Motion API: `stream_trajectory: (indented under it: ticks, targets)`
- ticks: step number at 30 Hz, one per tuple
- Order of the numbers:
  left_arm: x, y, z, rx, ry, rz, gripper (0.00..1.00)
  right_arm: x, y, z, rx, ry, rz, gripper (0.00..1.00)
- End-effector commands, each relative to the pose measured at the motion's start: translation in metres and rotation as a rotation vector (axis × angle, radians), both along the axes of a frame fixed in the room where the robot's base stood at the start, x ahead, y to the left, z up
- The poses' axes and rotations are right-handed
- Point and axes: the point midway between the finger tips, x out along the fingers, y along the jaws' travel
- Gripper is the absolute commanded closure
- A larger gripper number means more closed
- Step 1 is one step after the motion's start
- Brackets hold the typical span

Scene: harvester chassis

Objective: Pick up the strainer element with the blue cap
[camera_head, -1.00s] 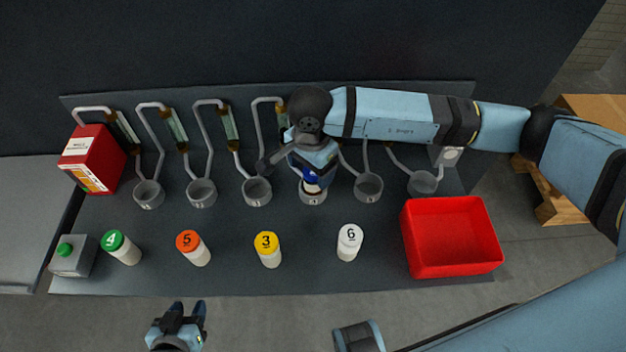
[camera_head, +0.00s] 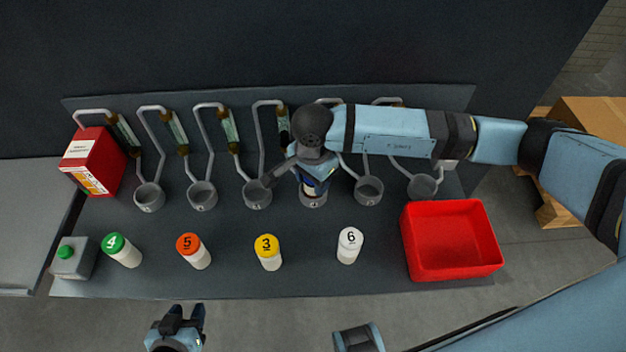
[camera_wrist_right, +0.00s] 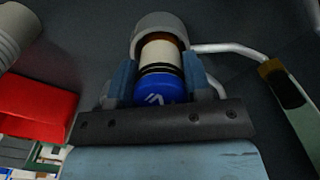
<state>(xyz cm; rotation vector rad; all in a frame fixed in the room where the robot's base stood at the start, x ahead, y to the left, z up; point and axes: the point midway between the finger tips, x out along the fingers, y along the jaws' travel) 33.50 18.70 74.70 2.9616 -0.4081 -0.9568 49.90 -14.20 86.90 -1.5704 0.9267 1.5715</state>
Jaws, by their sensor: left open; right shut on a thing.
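The strainer element with the blue cap (camera_wrist_right: 162,90) is between the fingers of my right gripper (camera_wrist_right: 160,80), which is shut on it. Its white body shows beyond the cap, and its far end is at the mouth of a grey cup (camera_wrist_right: 160,22); how deep it sits is hidden. In the head view my right gripper (camera_head: 313,182) is over this cup (camera_head: 313,201), with only a little blue (camera_head: 310,187) visible. My left gripper (camera_head: 187,314) is open and empty in front of the panel's near edge.
Elements with green (camera_head: 114,243), orange (camera_head: 188,243), yellow (camera_head: 266,244) and white (camera_head: 350,237) caps stand in the front row. A red bin (camera_head: 452,275) is at the right, a red box (camera_head: 95,162) at the left. Several piped cups flank my right gripper.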

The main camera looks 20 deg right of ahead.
Motion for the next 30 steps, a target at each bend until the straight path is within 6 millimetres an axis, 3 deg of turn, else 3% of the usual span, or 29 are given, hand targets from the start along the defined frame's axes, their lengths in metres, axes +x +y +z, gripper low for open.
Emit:
stream_trajectory:
  ticks: [8,24,30]
  targets:
    - [0.000,-0.002,0.001,-0.007,0.000,0.004,0.57,0.001,0.000,0.028,0.001,-0.004,0.002,0.81]
    - [-0.001,0.002,-0.003,0.006,0.002,-0.007,0.57,0.001,0.000,0.164,0.002,-0.005,0.001,0.81]
    - [-0.001,0.002,-0.003,0.005,0.003,-0.005,0.57,0.001,0.000,0.192,0.000,-0.002,0.000,0.81]
